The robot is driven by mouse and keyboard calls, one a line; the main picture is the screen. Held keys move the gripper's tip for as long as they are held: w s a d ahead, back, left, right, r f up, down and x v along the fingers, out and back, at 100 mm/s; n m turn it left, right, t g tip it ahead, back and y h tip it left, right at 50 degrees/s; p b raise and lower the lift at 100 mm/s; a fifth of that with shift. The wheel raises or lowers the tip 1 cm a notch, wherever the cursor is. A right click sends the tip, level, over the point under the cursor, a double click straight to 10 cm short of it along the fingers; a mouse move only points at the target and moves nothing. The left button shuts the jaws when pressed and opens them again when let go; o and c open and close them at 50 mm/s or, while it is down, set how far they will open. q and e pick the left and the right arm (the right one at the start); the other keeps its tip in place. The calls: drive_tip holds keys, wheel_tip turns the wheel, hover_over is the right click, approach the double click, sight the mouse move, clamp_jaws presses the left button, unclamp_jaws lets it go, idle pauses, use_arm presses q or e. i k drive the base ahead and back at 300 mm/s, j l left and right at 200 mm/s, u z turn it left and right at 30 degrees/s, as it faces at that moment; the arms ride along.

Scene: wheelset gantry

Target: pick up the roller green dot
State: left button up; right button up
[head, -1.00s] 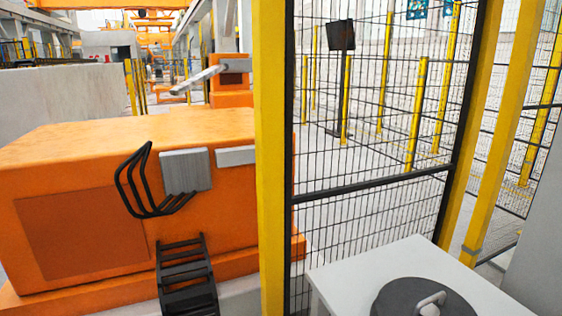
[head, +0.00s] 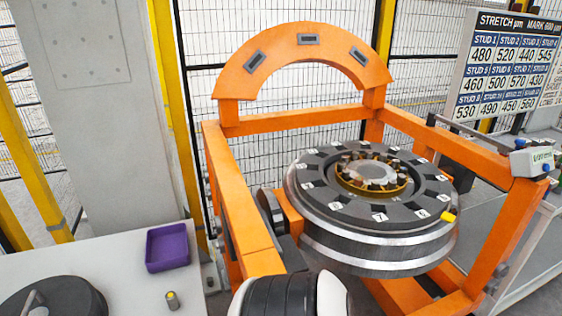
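I cannot make out a roller with a green dot. A small grey cylinder with a yellowish top (head: 172,300) stands upright on the white table (head: 125,265) at the lower left; whether it is a roller I cannot tell. Neither of my grippers shows. A white and black rounded part of what looks like my own arm juts in at the bottom middle.
A purple tray (head: 167,247) and a dark round lid with a handle (head: 55,300) are on the table. An orange gantry frame (head: 245,225) surrounds a large wheelset (head: 375,200) with numbered marks and a yellow piece at its rim. A number board (head: 510,65) stands right.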

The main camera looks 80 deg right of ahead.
sight(358, 181)
drive_tip(key=z, duration=3)
